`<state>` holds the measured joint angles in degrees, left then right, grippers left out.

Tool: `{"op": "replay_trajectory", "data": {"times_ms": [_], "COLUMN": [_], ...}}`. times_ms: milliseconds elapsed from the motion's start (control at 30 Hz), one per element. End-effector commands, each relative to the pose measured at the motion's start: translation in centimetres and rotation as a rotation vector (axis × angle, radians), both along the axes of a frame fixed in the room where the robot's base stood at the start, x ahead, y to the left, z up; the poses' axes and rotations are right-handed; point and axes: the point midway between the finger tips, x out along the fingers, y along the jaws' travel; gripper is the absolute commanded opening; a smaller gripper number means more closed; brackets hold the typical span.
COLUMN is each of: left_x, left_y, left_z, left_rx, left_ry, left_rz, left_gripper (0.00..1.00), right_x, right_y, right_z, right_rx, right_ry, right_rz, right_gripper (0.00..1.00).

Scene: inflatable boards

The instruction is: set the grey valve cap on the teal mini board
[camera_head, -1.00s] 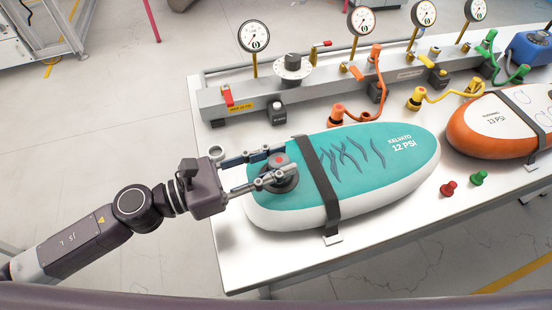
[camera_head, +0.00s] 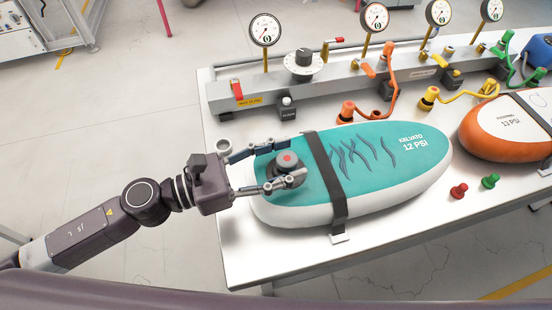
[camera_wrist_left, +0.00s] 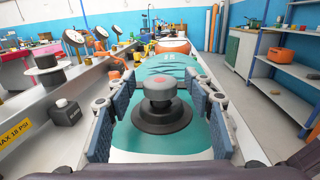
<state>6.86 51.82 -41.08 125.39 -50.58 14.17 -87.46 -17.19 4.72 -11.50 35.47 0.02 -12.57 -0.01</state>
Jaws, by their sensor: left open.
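The teal mini board (camera_head: 400,165), marked 12 PSI, lies on the white table with a black strap across it. My left gripper (camera_head: 297,161) is open, one finger on each side of the cap, with gaps visible in the left wrist view. My right gripper is not in view.
A grey manifold (camera_head: 330,93) with gauges and coloured hoses runs along the table's back. An orange and white board (camera_head: 490,135) lies at the right. A red cap (camera_head: 459,191) and a green cap (camera_head: 491,181) stand in front. The table's front left corner is clear.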

Motion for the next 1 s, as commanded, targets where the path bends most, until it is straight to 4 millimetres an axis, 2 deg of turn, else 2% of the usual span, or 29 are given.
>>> {"op": "replay_trajectory", "data": {"times_ms": [167,367,1000], "left_x": [-0.1,-0.6,-3.7], "left_y": [0.1,1.4,8.2], "left_z": [0.0,-0.1,-0.2], "left_rx": [0.0,0.0,0.0], "left_ry": [0.001,0.004,0.005], "left_rz": [0.0,0.002,0.001], "left_gripper": [0.48,0.48,0.48], "right_x": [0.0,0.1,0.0], "right_y": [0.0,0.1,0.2], "right_z": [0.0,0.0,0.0], "right_rx": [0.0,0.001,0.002], "right_ry": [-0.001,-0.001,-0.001], "right_rz": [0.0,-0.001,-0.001], "right_gripper": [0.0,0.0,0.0]}}
